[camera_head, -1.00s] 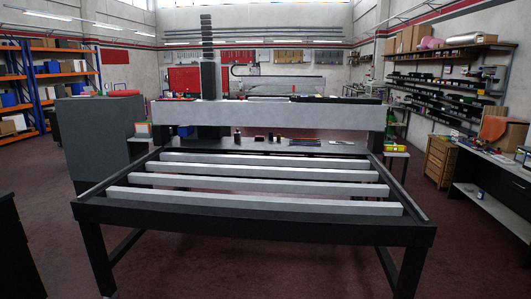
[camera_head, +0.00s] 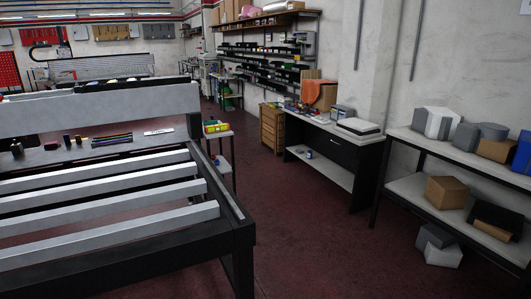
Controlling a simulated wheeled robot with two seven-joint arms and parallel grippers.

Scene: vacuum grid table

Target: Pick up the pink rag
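An orange-pink cloth-like thing (camera_head: 321,96) is at the back of the white-topped workbench (camera_head: 340,131), right of the middle of the head view. It looks draped over or leaning on something, and it is too small to tell for sure whether it is the pink rag. Neither of my grippers is in view.
The grid table (camera_head: 110,225) with its grey bars fills the left. A wooden drawer cabinet (camera_head: 272,128) stands left of the workbench. A shelf unit (camera_head: 412,190) with boxes is at the right. The red floor (camera_head: 300,240) between them is clear.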

